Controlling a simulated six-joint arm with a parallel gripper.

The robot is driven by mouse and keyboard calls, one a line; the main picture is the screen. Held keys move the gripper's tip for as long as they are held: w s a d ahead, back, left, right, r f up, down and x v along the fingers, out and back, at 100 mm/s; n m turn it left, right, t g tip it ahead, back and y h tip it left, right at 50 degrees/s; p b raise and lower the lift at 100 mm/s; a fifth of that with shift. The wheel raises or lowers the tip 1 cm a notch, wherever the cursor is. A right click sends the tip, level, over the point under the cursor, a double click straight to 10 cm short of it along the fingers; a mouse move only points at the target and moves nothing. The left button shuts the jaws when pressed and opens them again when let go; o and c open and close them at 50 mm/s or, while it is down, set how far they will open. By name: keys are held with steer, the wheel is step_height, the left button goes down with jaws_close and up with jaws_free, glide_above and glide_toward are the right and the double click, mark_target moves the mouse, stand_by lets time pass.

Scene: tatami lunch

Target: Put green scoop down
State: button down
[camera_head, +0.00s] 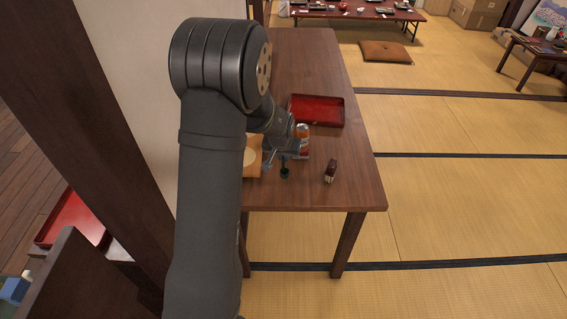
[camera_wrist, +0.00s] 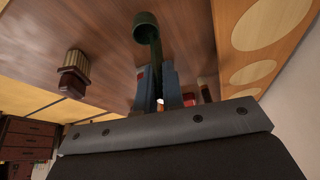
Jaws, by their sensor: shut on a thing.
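The green scoop (camera_wrist: 147,28) is dark green, with a round cup and a straight handle. My gripper (camera_wrist: 156,85) is shut on its handle in the wrist view, and the cup sticks out past the fingertips. In the head view my gripper (camera_head: 284,158) is over the near part of the wooden table (camera_head: 350,190), with the scoop (camera_head: 285,173) showing small and dark below it. I cannot tell whether the scoop touches the table top.
A dark brush-like object (camera_head: 331,171) lies right of the scoop; it also shows in the wrist view (camera_wrist: 72,70). An orange-topped container (camera_head: 303,131) stands close behind my gripper. A red tray (camera_head: 318,110) lies farther back. A tan board with pale circles (camera_wrist: 255,75) is beside the gripper.

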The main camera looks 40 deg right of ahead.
mark_target(283, 162)
steer(key=shift+f, duration=1.7)
steer(key=shift+f, duration=0.15)
steer(key=c, duration=1.5)
jaws_free()
steer(key=shift+c, duration=0.2)
steer(key=v, duration=1.2)
